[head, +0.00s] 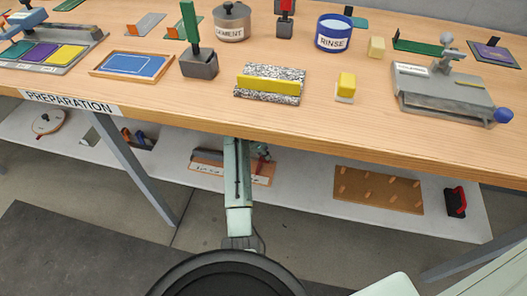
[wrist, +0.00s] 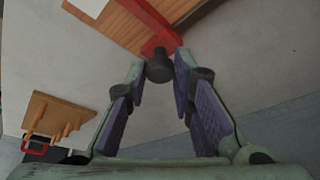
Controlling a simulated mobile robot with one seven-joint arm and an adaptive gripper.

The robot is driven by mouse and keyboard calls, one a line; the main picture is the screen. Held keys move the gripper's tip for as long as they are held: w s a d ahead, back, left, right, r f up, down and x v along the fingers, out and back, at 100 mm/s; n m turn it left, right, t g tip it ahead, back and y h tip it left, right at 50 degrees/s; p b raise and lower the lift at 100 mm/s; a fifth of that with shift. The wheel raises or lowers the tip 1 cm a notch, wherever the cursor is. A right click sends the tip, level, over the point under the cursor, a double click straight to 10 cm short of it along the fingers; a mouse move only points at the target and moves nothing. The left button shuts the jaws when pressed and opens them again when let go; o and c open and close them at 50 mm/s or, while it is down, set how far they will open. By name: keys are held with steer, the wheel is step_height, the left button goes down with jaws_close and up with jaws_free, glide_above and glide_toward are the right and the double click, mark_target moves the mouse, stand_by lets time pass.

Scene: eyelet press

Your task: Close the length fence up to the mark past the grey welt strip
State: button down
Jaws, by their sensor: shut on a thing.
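In the wrist view a red bar (wrist: 161,38), which looks like the length fence, crosses a wooden board (wrist: 118,24). A dark round knob (wrist: 159,66) sits at the bar's near end. My gripper (wrist: 158,78) has its fingertips on both sides of this knob and is shut on it. A dark grey strip (wrist: 150,14), probably the welt strip, lies along the board beyond the bar. I cannot make out the mark. In the head view the board (head: 205,168) is on the lower shelf, partly hidden by my arm.
The shelf (head: 305,195) is under the bench top (head: 200,97), whose edge overhangs my arm. A pegboard (head: 378,190) and a red-and-black object (head: 455,202) stand to the right on the shelf. Bare shelf lies between the board and the pegboard.

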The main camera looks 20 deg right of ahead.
steer(key=w+a, duration=0.1)
steer(key=a, duration=0.1)
steer(key=w+a, duration=0.2)
steer(key=shift+a, duration=0.1)
steer(key=c, duration=1.4)
jaws_free()
steer(key=shift+s, duration=0.1)
steer(key=shift+r, duration=0.1)
steer(key=v, duration=0.7)
steer(key=shift+r, duration=0.2)
